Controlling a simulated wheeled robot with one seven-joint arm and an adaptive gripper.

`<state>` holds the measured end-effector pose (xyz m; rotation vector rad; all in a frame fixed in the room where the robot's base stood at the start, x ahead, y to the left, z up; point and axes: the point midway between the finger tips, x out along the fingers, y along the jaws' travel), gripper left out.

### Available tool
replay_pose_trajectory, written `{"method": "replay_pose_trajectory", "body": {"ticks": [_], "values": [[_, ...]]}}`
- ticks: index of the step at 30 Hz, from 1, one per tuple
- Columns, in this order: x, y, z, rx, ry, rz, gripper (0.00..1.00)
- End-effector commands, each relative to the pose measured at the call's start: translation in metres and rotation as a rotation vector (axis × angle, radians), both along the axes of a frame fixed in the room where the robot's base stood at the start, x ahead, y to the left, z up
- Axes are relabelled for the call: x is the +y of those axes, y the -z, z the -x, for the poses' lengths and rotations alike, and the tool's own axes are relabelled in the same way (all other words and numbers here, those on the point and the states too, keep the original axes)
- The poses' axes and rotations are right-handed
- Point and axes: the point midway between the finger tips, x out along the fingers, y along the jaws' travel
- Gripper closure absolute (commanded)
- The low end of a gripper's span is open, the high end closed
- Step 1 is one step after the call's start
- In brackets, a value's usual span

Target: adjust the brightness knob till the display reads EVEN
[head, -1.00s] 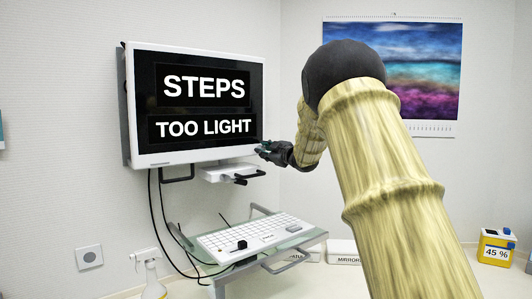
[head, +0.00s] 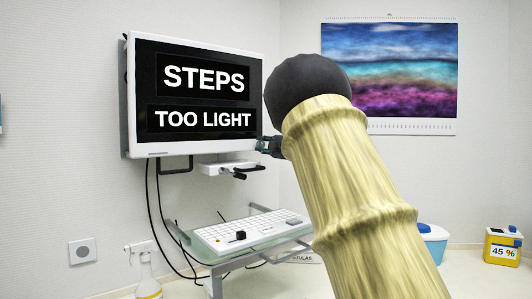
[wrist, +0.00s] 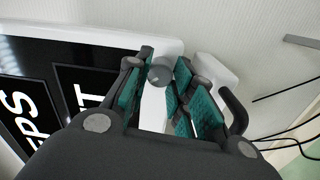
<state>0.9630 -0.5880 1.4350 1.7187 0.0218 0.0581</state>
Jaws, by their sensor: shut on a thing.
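The display (head: 197,128) is a white-framed monitor on the wall. Its black screen reads STEPS above TOO LIGHT in white letters. My gripper (head: 266,146) is at the monitor's lower right corner in the head view, partly hidden by my own arm. In the wrist view my gripper (wrist: 162,68) has its green-padded fingers on either side of a small round grey knob (wrist: 159,74) at the monitor's edge, and is shut on it. The knob's face shows a short mark. The knob is hidden in the head view.
A white keyboard (head: 246,231) lies on a glass-topped shelf below the monitor, with a small bracket (head: 222,167) between. Black cables hang at the left. A spray bottle (head: 147,279), a blue-lidded box (head: 432,243) and a yellow 45 % container (head: 502,248) stand lower down.

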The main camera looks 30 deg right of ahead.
Motion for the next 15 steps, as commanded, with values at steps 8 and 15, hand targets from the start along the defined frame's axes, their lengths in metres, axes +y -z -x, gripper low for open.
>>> {"method": "replay_pose_trajectory", "body": {"ticks": [8,15], "values": [[-0.0001,0.0028,-0.0002,-0.002,-0.001,0.061,1.00],[-0.0003,0.0026,-0.0001,-0.003,0.000,0.067,1.00]]}}
